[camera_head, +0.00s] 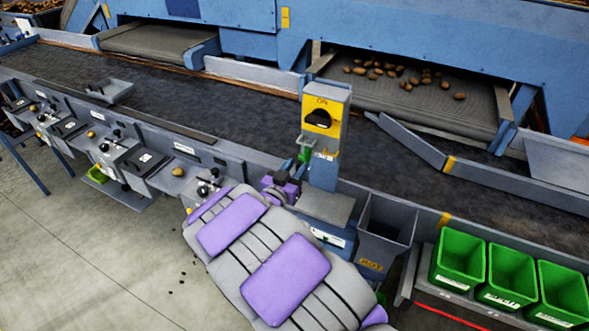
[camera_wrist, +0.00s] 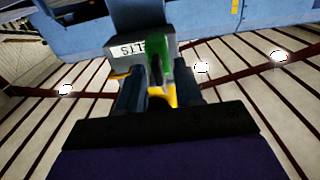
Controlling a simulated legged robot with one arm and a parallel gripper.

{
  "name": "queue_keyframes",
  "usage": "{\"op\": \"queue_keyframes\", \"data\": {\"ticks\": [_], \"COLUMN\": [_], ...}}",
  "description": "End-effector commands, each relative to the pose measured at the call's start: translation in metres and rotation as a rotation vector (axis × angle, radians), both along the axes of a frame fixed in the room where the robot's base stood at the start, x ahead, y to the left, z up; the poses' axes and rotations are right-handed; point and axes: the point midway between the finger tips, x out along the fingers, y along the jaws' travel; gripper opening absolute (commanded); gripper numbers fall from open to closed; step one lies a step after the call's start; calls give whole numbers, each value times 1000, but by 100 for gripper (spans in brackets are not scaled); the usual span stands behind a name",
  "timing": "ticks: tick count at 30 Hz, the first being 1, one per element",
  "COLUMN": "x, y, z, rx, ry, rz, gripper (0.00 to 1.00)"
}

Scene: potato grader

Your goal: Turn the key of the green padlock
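The green padlock (camera_head: 305,145) hangs on the front left of the grey switch post, below a yellow plate marked ON with a black knob. In the wrist view the padlock (camera_wrist: 157,48) is just beyond my fingertips, beside a label ending in "ELTS". A dark narrow piece (camera_wrist: 155,75), perhaps the key, shows below the green body. My gripper (camera_wrist: 158,82) has its two dark fingers apart, one on each side of this piece. I cannot tell whether either finger touches it. In the head view my purple and grey arm hides much of the gripper.
The switch post (camera_head: 324,168) stands at the conveyor's near edge (camera_head: 390,205). A grey bin (camera_head: 385,232) and green crates (camera_head: 458,264) are to its right. Control boxes (camera_head: 140,160) line the conveyor to the left. Potatoes (camera_head: 405,76) lie on the far belt. The floor at left is mostly clear.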

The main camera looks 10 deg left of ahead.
Motion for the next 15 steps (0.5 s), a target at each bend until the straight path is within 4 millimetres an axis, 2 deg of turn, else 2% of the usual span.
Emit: {"op": "queue_keyframes", "data": {"ticks": [4,15], "x": [0,0], "y": [0,0], "z": [0,0], "rx": [0,0], "ry": [0,0], "rz": [0,0], "gripper": [34,0]}}
